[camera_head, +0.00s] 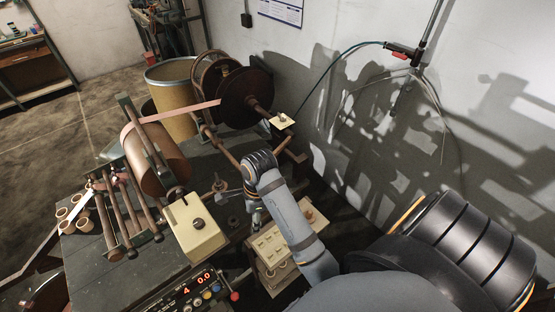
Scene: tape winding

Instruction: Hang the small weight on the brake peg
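My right arm comes in from the lower right, and its wrist bends over a cream tray with small round fittings (313,216). My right gripper (256,212) points down at the tray's back left edge. It is small and partly hidden by the arm, so I cannot tell whether its fingers are open or hold anything. I cannot pick out the small weight for certain. A bar with a cream plate and a small knob (282,121) sticks out beside the dark reel (245,97); I cannot tell whether this is the brake peg. My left gripper is not in view.
The winding machine holds a brown roll (157,160) with a pink tape running to the reel. A cream box with a dark knob (195,228) stands on the dark bench (90,262). A control panel (190,291) is in front. A drum (172,100) stands behind.

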